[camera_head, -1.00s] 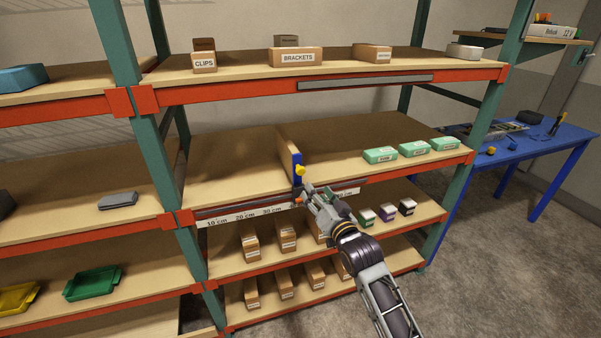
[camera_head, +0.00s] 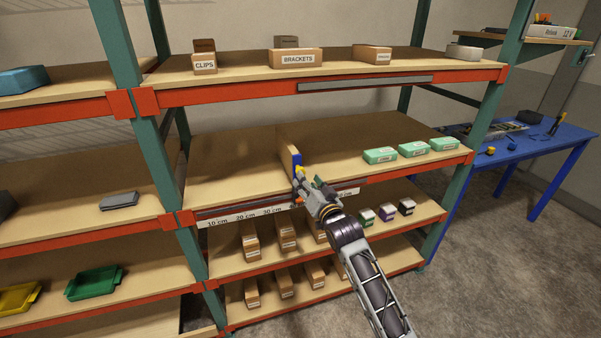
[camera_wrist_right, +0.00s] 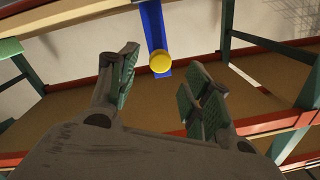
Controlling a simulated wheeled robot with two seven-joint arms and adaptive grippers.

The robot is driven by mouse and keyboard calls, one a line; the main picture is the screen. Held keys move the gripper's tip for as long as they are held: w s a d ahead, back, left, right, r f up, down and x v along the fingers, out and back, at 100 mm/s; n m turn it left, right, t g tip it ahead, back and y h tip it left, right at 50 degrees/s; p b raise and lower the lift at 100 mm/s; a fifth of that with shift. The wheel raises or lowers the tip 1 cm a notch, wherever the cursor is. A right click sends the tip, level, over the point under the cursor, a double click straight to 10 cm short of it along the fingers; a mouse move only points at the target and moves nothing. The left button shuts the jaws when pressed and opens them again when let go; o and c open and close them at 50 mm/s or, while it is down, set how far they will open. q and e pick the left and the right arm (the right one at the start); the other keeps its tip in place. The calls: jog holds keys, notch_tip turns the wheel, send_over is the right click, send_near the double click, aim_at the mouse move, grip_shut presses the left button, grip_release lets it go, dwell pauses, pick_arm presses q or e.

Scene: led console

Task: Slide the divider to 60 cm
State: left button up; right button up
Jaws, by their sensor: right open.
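The divider (camera_head: 287,148) is an upright wooden panel on the middle shelf, with a blue front piece (camera_head: 296,159) and a yellow knob. In the right wrist view the blue piece (camera_wrist_right: 151,24) and round yellow knob (camera_wrist_right: 160,61) show clearly. My right gripper (camera_head: 301,185) is at the shelf's front edge, close to the knob and partly covering it. In the wrist view its open green-padded fingers (camera_wrist_right: 163,78) lie either side of the knob's line; no contact shows. My left gripper is out of view.
Green boxes (camera_head: 413,150) stand on the right of the divider's shelf; both sides beside the divider are bare. The upper shelf's red beam (camera_head: 230,92) runs above. A blue table (camera_head: 530,144) is at right.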

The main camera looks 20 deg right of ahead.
jog(key=shift+w+a+p, duration=0.15)
jog(key=shift+w+a, duration=0.05)
jog(key=shift+w, duration=1.45)
jog(key=shift+w+a+p, duration=0.15)
jog(key=shift+w, duration=1.5)
grip_shut()
